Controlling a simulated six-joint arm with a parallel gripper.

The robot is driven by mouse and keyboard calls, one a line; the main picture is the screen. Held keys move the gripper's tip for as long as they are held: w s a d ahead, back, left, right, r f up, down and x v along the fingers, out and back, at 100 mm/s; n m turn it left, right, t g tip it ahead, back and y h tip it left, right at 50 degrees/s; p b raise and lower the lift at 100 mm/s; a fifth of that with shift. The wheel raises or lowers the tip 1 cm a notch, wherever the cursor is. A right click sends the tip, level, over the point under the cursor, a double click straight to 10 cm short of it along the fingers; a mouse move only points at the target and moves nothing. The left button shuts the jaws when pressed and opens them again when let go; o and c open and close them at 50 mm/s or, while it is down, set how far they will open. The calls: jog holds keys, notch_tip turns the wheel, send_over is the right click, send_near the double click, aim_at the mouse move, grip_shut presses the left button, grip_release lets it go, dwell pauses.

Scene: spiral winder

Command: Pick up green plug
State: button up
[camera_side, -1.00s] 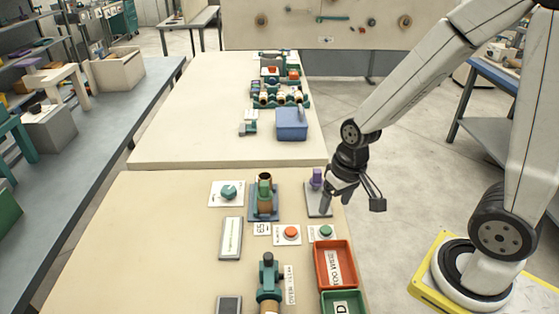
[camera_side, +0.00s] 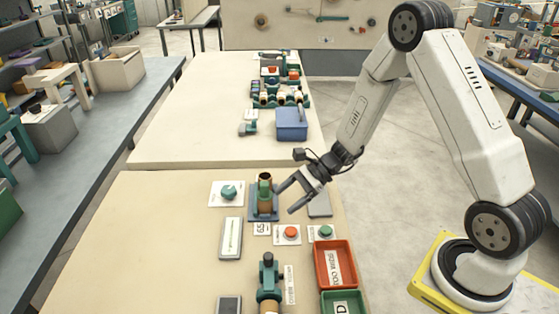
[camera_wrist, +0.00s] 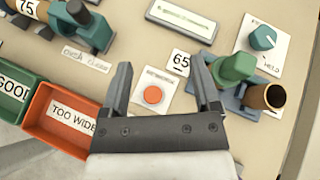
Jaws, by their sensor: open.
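The green plug (camera_side: 265,187) stands in a small blue holder (camera_side: 254,214) beside a brown tube (camera_side: 265,176) in the side view. In the wrist view the green plug (camera_wrist: 236,68) is just right of my right-hand finger, with the brown tube (camera_wrist: 268,97) beyond it. My gripper (camera_side: 287,198) is open and empty, to the right of the holder and close to it. In the wrist view my gripper (camera_wrist: 161,75) has its fingers spread either side of a red button (camera_wrist: 152,95), and the plug lies outside them.
A green knob (camera_side: 229,191) on a white plate is left of the holder. An orange "TOO WIDE" tray (camera_side: 350,265) and a green tray (camera_side: 346,300) are at the front right. A card marked 65 (camera_wrist: 181,63) lies by the holder. A blue box (camera_side: 292,124) is on the far table.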

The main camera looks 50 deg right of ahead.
aim_at(258, 194)
jog(key=w+d+f+m+t, duration=0.2)
jog(key=w+d+m+t, duration=0.2)
jog(key=w+m+t, duration=0.1)
jog(key=shift+w+f+m+t, duration=0.35)
jog(key=shift+w+m, duration=0.35)
jog(key=shift+w, duration=0.7)
jog(key=shift+a, duration=0.1)
jog(key=shift+r+x, duration=0.2)
jog(key=shift+x, duration=2.35)
grip_shut()
